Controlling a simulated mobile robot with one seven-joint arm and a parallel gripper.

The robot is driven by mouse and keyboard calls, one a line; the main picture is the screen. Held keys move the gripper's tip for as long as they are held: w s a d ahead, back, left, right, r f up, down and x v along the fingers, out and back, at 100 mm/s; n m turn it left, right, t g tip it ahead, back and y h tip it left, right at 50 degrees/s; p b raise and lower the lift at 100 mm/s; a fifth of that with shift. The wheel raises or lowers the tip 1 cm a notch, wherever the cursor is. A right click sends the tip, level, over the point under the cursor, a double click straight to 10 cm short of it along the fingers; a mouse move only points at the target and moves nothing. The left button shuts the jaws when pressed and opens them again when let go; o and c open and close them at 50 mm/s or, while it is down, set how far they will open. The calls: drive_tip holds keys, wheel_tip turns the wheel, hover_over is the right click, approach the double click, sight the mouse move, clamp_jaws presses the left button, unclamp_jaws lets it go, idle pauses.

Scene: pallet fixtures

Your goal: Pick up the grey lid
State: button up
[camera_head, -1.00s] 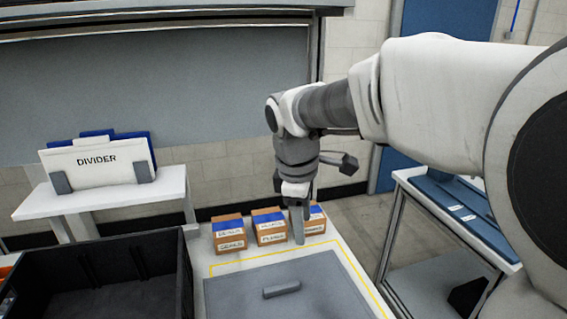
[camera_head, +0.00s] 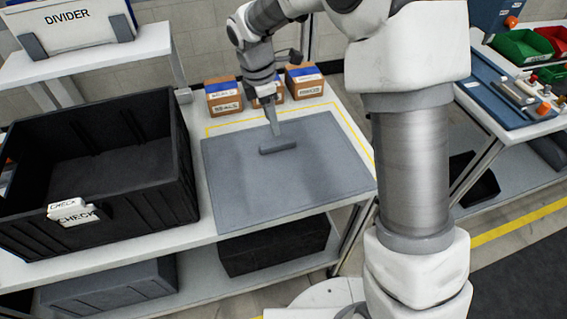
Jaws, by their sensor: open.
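The grey lid (camera_head: 315,179) lies flat on the white table, to the right of the black crate. It has a raised dark grey bar handle (camera_head: 278,146) near its upper middle. My gripper (camera_head: 275,132) points down just above and behind the handle, at its far side. The fingers show nearly edge-on and hold nothing that I can see. I cannot tell whether a finger touches the handle.
A black crate (camera_head: 188,165) with a CHECK tag (camera_head: 75,214) stands left of the lid. Small cardboard boxes (camera_head: 223,97) stand behind it, close to my gripper. A DIVIDER panel (camera_head: 75,24) stands at back left. A blue tray (camera_head: 500,95) is at right.

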sight(278, 143)
drive_tip(key=f, duration=0.2)
drive_tip(key=d+f, duration=0.1)
drive_tip(key=f, duration=0.2)
drive_tip(key=f+b, duration=0.1)
drive_tip(key=f, duration=0.2)
drive_tip(key=shift+w+d, duration=0.2)
drive_tip(key=shift+w, duration=0.1)
clamp_jaws()
idle(1.1)
